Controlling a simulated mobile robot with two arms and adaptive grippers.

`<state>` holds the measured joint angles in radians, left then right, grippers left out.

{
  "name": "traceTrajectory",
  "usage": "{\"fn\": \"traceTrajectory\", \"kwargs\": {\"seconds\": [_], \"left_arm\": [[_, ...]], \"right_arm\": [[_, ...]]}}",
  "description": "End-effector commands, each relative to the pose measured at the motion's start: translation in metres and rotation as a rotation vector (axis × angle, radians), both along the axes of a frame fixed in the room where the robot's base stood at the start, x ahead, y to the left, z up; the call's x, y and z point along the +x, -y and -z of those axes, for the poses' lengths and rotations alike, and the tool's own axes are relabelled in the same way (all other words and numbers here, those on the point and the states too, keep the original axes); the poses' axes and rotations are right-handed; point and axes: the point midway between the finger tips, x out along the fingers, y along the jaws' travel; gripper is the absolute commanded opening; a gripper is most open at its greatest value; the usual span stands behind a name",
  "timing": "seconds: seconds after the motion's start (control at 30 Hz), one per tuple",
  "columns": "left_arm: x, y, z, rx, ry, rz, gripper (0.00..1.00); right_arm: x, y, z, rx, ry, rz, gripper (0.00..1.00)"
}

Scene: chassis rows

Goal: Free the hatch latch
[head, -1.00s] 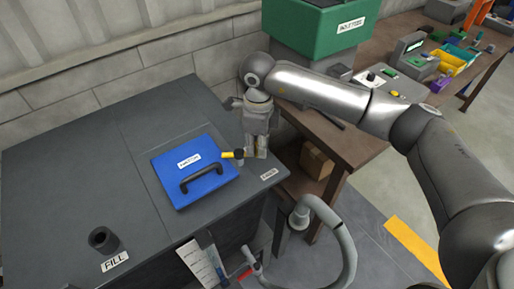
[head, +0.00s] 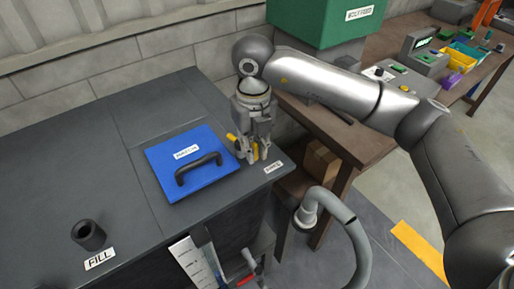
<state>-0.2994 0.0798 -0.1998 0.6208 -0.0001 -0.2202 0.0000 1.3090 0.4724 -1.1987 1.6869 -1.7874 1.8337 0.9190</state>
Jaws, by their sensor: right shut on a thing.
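The blue hatch (head: 203,150) with a black handle (head: 198,170) lies closed on the dark cabinet top. The yellow latch (head: 232,138) sits at the hatch's right edge, and its lever now points up and back along that edge. My right gripper (head: 252,157) comes down from above at the right of the hatch and is shut on the latch. Its fingers hide part of the latch and its pivot. My left gripper is not in view.
A dark fill pipe (head: 88,235) stands up at the front left, by a FILL label (head: 100,259). A grey hose (head: 345,225) arches up right of the cabinet. A wooden bench (head: 335,135) with a green bin (head: 320,20) stands behind.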

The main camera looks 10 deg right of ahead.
Motion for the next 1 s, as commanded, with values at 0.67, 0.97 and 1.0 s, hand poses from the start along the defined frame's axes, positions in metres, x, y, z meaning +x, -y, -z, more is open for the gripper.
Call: {"fn": "traceTrajectory", "kwargs": {"seconds": [0.67,0.97,1.0], "left_arm": [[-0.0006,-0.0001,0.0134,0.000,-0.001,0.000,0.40],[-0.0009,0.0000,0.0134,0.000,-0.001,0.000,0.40],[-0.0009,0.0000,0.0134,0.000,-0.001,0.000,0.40]], "right_arm": [[-0.0085,-0.0071,0.0088,-0.008,-0.022,0.163,0.00],[-0.0085,-0.0072,0.0087,-0.007,-0.022,0.162,0.25],[-0.0085,-0.0071,0.0086,-0.008,-0.022,0.161,0.31]]}}
